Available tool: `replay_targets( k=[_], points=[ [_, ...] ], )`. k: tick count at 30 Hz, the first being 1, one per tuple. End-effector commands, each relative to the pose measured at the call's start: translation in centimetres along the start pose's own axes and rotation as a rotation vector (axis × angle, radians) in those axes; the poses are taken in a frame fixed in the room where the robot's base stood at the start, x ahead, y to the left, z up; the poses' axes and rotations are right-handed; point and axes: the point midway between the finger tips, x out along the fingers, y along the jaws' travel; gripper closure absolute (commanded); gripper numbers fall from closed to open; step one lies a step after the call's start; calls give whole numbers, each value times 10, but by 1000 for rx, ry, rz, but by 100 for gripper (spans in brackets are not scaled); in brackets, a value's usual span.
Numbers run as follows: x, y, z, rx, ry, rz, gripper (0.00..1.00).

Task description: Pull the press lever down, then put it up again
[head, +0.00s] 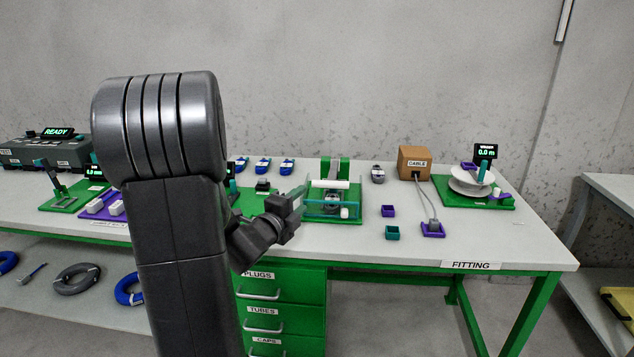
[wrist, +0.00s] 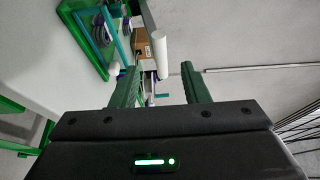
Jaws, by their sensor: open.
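The press stands on a green base (head: 350,217) near the middle of the table, with green uprights (head: 343,168) at its back and a teal-framed clear guard at its front. Its lever has a white bar handle (head: 330,184), lying level across the top in the head view. My gripper (head: 300,196) is just left of the press, its jaws partly seen there. In the wrist view my gripper (wrist: 162,80) is open and empty. The white handle (wrist: 160,48) appears in the gap between the fingertips; I cannot tell how far beyond them it is. No contact shows.
A cardboard cable box (head: 414,161), small purple (head: 388,211) and teal (head: 392,233) bins and a white spool (head: 471,182) stand right of the press. Several blue-and-white parts (head: 263,165) lie behind my arm. The table's front right is clear.

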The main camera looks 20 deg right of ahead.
Motion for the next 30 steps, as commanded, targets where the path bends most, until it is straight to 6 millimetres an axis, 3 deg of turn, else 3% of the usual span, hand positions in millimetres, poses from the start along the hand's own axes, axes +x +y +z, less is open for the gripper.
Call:
replay_targets(
  k=[9, 15, 28, 30],
  points=[
    [69, 0, 0, -1, 0, 0, 59],
    [98, 0, 0, -1, -1, 2, 59],
    [109, 0, 1, -3, -3, 1, 59],
    [109, 0, 1, -2, -3, 1, 68]
  ],
)
